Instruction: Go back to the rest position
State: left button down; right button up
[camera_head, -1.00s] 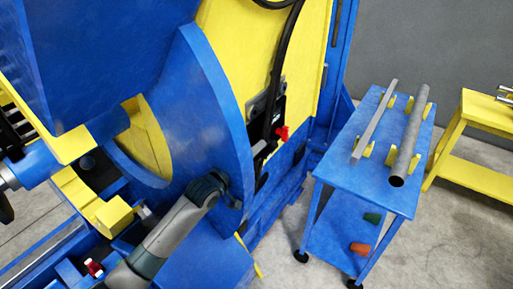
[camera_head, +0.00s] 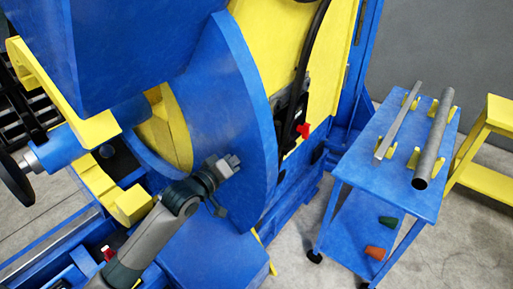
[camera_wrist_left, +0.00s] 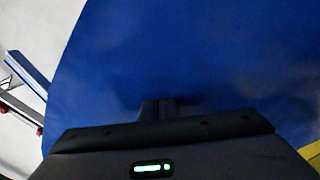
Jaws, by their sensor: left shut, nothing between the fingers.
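My left gripper (camera_head: 231,163) is at the end of the grey arm that comes in from the lower left of the head view. It is shut and empty, in front of the big blue curved plate (camera_head: 232,95) of the positioner. In the left wrist view the short dark fingers (camera_wrist_left: 158,109) are together at the lower middle, and a blue surface (camera_wrist_left: 190,50) fills most of the picture behind them. I cannot tell whether the fingers touch it. My right gripper is in neither view.
A blue cart (camera_head: 372,171) stands to the right, carrying a square bar (camera_head: 399,120) and a grey pipe (camera_head: 434,140). Orange (camera_head: 375,252) and green (camera_head: 388,221) pieces lie on its lower shelf. A yellow stand (camera_head: 485,180) is at far right. Yellow clamp blocks (camera_head: 130,203) sit left of my arm.

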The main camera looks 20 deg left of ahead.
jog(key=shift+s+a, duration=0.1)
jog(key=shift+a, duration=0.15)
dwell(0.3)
